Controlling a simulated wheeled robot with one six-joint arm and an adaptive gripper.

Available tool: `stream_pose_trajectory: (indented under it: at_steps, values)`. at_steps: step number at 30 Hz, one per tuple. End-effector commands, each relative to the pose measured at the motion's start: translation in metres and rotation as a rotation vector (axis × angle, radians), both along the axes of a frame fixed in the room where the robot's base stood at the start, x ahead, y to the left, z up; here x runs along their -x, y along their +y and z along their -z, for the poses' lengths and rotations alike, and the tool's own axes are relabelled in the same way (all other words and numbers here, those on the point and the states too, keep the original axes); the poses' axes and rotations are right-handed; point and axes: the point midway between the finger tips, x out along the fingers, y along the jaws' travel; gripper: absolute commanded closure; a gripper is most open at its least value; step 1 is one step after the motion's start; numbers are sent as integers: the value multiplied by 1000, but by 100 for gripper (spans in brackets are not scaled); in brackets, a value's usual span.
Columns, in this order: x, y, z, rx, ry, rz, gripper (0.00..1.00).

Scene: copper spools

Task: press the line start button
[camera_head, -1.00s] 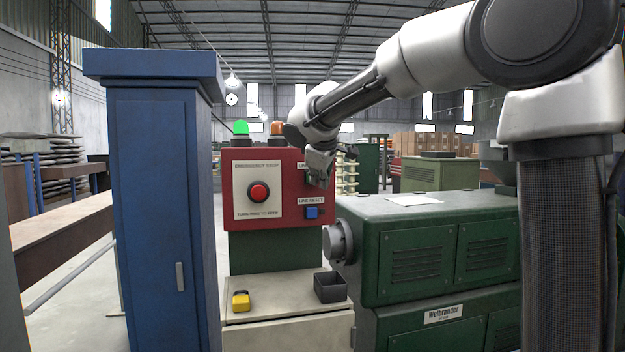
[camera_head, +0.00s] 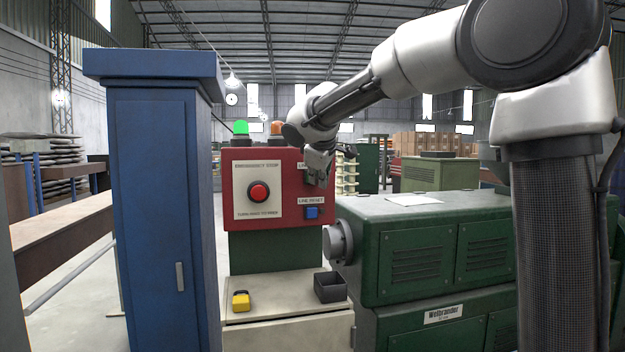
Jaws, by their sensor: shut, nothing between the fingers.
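The red control box (camera_head: 278,222) stands on a green post above a pale cabinet. It carries a red emergency stop button (camera_head: 258,192) on a white plate and a blue line reset button (camera_head: 311,213) at lower right. My gripper (camera_head: 321,182) is shut and empty, in front of the box's upper right part. It covers most of a label beginning "LIN" (camera_head: 302,165). The line start button is not visible; whether it lies behind my gripper I cannot tell, nor whether my fingers touch the box.
A green lamp (camera_head: 240,127) glows on the box, beside an orange lamp (camera_head: 277,128). A yellow item (camera_head: 240,300) and a dark open bin (camera_head: 330,287) rest on the cabinet top. A tall blue cabinet (camera_head: 150,220) stands left, a green machine (camera_head: 430,240) right.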

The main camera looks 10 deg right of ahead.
Motion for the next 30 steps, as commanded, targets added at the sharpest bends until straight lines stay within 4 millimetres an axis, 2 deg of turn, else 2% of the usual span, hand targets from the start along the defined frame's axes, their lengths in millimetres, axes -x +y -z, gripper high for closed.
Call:
stream_pose_trajectory:
  at_steps: [13, 23, 30]
  values:
    - [16, 0, 0, -1, -1, -1, 100]
    - [18, 0, 1, 0, 0, 0, 100]
    - [37, 0, 0, -1, -1, -1, 100]
